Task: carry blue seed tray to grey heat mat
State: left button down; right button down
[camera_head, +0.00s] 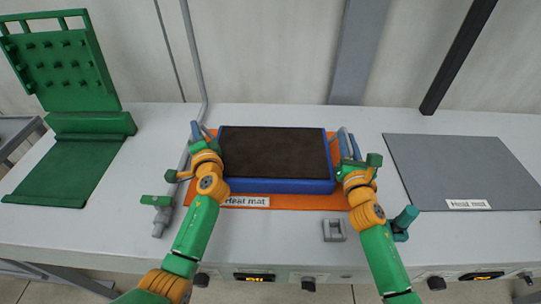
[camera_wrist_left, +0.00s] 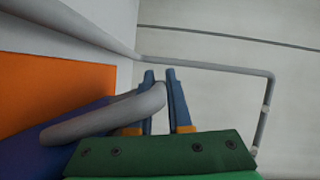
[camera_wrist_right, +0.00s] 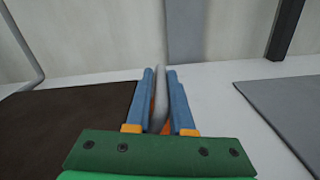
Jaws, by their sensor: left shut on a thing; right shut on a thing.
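The blue seed tray (camera_head: 280,186), filled with dark brown soil, is over the orange heat mat (camera_head: 300,202) at the middle of the bench. I cannot tell whether it rests on the mat or hangs just above it. The grey heat mat (camera_head: 462,170) lies bare to the right. My left gripper (camera_head: 197,130) is shut on the tray's grey left handle (camera_wrist_left: 105,118). My right gripper (camera_head: 349,142) is shut on the tray's right handle (camera_wrist_right: 160,98). The fingers partly hide both handles.
A green hinged press-like board (camera_head: 70,165) stands open at the left. A grey pipe (camera_head: 195,60) rises behind my left gripper, with a green-handled valve (camera_head: 160,209) nearby. A teal knob (camera_head: 405,218) and a small grey switch (camera_head: 334,230) are near the front edge.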

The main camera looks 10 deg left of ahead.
pick_arm(q)
jog(key=shift+d, duration=0.15)
pick_arm(e)
jog(key=shift+a+r, duration=0.1)
dwell(0.5)
